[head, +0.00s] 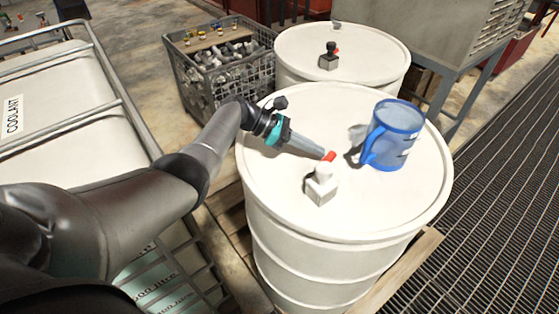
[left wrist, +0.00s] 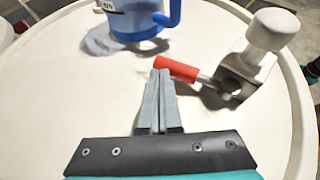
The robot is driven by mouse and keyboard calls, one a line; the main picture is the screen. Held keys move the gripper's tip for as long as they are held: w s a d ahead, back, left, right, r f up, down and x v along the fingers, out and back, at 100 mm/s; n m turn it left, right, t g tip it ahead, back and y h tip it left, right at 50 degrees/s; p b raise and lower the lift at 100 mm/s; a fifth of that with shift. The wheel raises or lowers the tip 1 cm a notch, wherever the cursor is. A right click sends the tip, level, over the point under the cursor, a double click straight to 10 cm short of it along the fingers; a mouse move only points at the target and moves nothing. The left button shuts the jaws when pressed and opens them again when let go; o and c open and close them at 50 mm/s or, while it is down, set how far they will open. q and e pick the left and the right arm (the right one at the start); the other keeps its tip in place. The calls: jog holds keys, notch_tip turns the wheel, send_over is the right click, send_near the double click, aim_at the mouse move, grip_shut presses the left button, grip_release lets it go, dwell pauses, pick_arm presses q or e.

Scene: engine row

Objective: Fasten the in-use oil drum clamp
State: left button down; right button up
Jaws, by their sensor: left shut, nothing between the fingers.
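The clamp (head: 321,187) is a pale metal block with a rounded knob on top, on the lid of the near white oil drum (head: 275,205). Its red-tipped handle (head: 330,156) sticks out toward the blue jug. In the left wrist view the clamp (left wrist: 240,75) is at the upper right, and its red handle grip (left wrist: 176,68) lies just beyond my fingertips. My left gripper (head: 322,153) is shut and empty, its tips close beside the red grip; whether they touch it I cannot tell. My right gripper is not in view.
A blue jug (head: 397,135) stands on the same lid, right of the handle. A second white drum (head: 300,60) with a dark clamp (head: 328,57) stands behind. A wire basket of parts (head: 222,62) is behind left, and a coolant tank (head: 60,100) is at left.

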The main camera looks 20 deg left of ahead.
pick_arm(q)
jog(key=shift+d, duration=0.35)
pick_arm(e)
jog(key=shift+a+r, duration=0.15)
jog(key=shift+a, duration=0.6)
pick_arm(q)
jog(key=v, duration=1.5)
jog(key=shift+a, duration=0.15)
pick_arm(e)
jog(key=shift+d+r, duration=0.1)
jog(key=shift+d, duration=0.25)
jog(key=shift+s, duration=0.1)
